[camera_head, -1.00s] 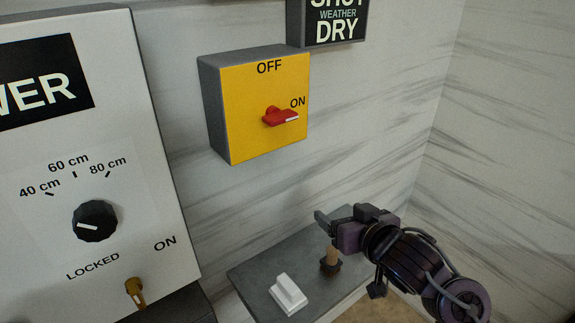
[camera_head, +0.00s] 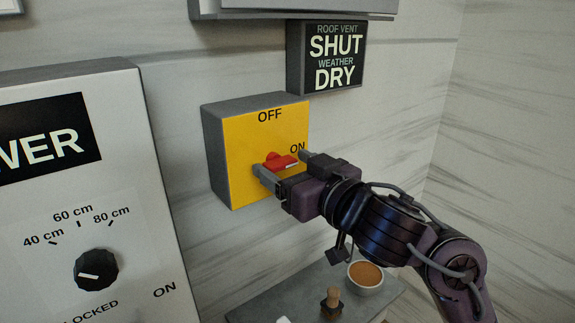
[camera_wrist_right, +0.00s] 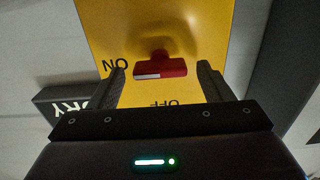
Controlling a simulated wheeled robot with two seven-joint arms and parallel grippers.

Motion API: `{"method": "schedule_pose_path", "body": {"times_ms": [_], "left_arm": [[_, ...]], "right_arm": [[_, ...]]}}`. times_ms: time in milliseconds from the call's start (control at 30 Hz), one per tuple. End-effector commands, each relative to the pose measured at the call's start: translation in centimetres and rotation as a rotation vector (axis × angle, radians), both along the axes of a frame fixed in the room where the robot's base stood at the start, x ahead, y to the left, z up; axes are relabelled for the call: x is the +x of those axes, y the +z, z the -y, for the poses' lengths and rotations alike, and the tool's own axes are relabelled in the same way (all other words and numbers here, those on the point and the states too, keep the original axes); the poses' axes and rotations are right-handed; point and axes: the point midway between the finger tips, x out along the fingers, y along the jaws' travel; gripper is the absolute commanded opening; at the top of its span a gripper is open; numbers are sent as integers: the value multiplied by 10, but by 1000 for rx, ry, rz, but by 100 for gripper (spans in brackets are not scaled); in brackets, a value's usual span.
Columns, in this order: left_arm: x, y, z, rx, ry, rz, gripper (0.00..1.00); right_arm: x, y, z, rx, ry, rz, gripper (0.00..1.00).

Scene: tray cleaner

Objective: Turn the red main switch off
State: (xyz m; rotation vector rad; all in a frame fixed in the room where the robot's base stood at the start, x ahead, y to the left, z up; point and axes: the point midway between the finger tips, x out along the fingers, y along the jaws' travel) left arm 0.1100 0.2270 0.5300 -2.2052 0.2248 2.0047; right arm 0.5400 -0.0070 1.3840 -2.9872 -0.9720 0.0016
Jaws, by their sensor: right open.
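The red main switch (camera_head: 280,161) sits on a yellow switch box (camera_head: 240,135) on the wall, with OFF at its top and ON at its right. The white mark on its handle points right toward ON. My right gripper (camera_head: 282,164) is open in front of the box, its fingers on either side of the red handle in the head view. In the right wrist view the red switch (camera_wrist_right: 160,68) shows between and just beyond the open fingertips (camera_wrist_right: 160,80), with no clear contact. My left gripper is not in view.
A black sign (camera_head: 335,58) reading SHUT and DRY hangs above right of the box. A white panel with a black knob (camera_head: 97,270) stands at left. Below is a grey shelf (camera_head: 255,302) with a brush (camera_head: 331,303) and a bowl (camera_head: 366,277).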

Motion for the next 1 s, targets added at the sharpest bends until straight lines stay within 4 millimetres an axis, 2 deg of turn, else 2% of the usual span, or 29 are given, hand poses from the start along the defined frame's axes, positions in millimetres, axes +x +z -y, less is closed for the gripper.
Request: {"method": "schedule_pose_path", "body": {"times_ms": [300, 667, 1000], "left_arm": [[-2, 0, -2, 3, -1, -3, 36], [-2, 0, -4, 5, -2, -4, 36], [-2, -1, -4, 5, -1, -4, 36]], "right_arm": [[4, 0, -3, 1, -1, 1, 73], [4, 0, -2, 0, -1, 0, 28], [4, 0, -2, -47, -2, 33, 28]]}}
